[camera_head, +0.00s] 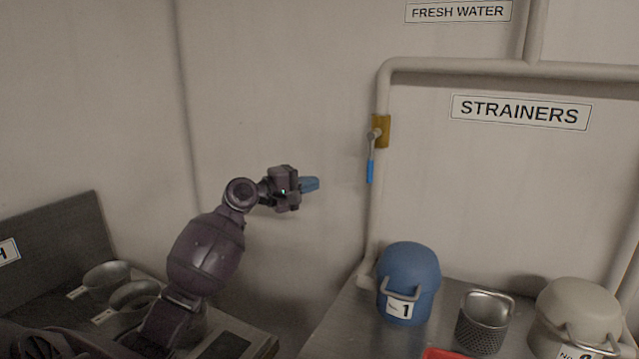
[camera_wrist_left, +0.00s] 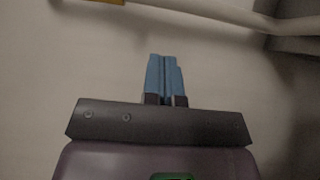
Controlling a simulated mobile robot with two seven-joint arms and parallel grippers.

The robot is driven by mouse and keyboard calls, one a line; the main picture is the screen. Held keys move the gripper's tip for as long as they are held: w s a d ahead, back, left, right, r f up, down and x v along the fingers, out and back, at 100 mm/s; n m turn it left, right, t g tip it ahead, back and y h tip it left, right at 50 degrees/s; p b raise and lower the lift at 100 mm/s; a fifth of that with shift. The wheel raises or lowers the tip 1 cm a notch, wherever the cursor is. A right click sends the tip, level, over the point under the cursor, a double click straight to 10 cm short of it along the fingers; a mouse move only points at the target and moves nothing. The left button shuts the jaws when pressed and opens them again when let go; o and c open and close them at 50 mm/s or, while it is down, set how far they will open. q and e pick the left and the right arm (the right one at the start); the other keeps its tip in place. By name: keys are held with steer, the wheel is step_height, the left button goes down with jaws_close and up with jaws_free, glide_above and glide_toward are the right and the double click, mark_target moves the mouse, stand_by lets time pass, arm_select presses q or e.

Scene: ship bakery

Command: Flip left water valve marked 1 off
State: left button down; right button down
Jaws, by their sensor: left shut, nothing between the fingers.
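A water valve (camera_head: 381,131) with a brass-coloured body sits on the vertical stretch of the white pipe. Its lever with a blue handle (camera_head: 370,171) hangs straight down along the pipe. No number shows on the valve itself. My left gripper (camera_head: 316,184) has blue fingers, is shut and empty, and points right toward the pipe, apart from the handle and to its left. In the left wrist view the shut fingers (camera_wrist_left: 165,78) point up, and the brass-coloured edge of the valve (camera_wrist_left: 105,1) shows at the top. My right gripper is not in view.
A blue lidded container marked 1 (camera_head: 409,275) stands on the counter below the valve. A metal strainer (camera_head: 484,322) and a beige container (camera_head: 575,312) stand right of it. Metal cups (camera_head: 106,275) stand at lower left. The wall around my gripper is clear.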

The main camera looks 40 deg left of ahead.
arm_select(q)
steer(key=w+d+p, duration=0.1)
steer(key=w+d, duration=0.5)
steer(key=w, duration=0.3)
steer(key=shift+w+d, duration=0.2)
steer(key=shift+d+f, duration=0.1)
steer(key=shift+d, duration=0.05)
